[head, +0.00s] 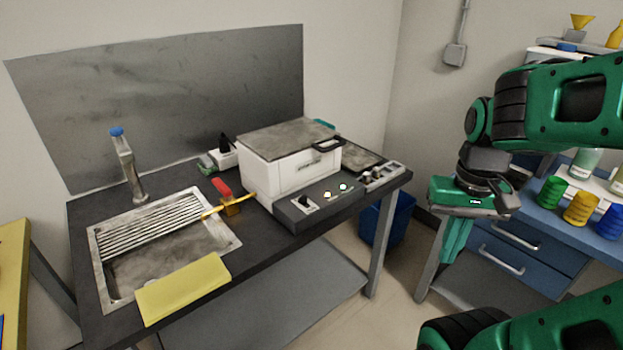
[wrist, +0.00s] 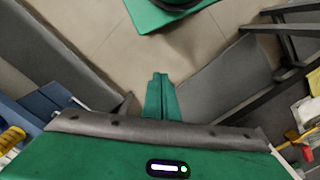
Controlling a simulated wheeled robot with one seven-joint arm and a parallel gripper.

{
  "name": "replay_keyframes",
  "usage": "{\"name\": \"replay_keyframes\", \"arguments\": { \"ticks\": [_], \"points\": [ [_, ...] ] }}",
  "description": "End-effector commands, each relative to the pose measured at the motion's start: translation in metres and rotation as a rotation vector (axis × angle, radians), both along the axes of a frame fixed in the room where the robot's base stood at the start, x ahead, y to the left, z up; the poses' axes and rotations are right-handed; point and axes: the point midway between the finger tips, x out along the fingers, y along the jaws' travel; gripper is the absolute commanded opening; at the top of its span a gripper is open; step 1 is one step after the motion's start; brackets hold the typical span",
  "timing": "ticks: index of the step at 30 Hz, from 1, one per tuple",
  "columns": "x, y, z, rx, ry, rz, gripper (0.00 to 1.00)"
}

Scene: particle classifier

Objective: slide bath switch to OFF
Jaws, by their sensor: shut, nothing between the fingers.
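A white lidded box (head: 300,170) with a grey top and a black handle stands on the dark bench. A dark grey control panel (head: 320,207) runs along its front. A small switch (head: 306,203) with a black knob on a light plate sits at the panel's left end; two small lights show to its right. The switch's labels and setting are too small to read. My gripper (head: 452,255) hangs to the right of the bench, well apart from the switch, pointing down. Its green fingers also show together and empty in the wrist view (wrist: 160,83).
A sink (head: 160,245) with a drain rack, a yellow board (head: 183,288) and a red-handled item (head: 224,193) lie left of the box. A small grey box (head: 384,175) sits at the bench's right end. A blue bin (head: 388,220) and blue drawers (head: 515,250) stand near my gripper.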

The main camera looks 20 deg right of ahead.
Motion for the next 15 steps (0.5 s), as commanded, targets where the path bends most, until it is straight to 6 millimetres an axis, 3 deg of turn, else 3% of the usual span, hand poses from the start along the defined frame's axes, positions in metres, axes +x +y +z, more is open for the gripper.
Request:
{"name": "replay_keyframes", "arguments": {
  "ticks": [10, 12, 15],
  "points": [
    [0.000, 0.000, 0.000, 0.000, 0.000, 0.001, 0.00],
    [-0.007, 0.000, 0.006, -0.002, -0.017, 0.013, 0.00],
    [0.014, -0.001, 0.011, -0.014, -0.035, 0.061, 0.00]
  ]
}}
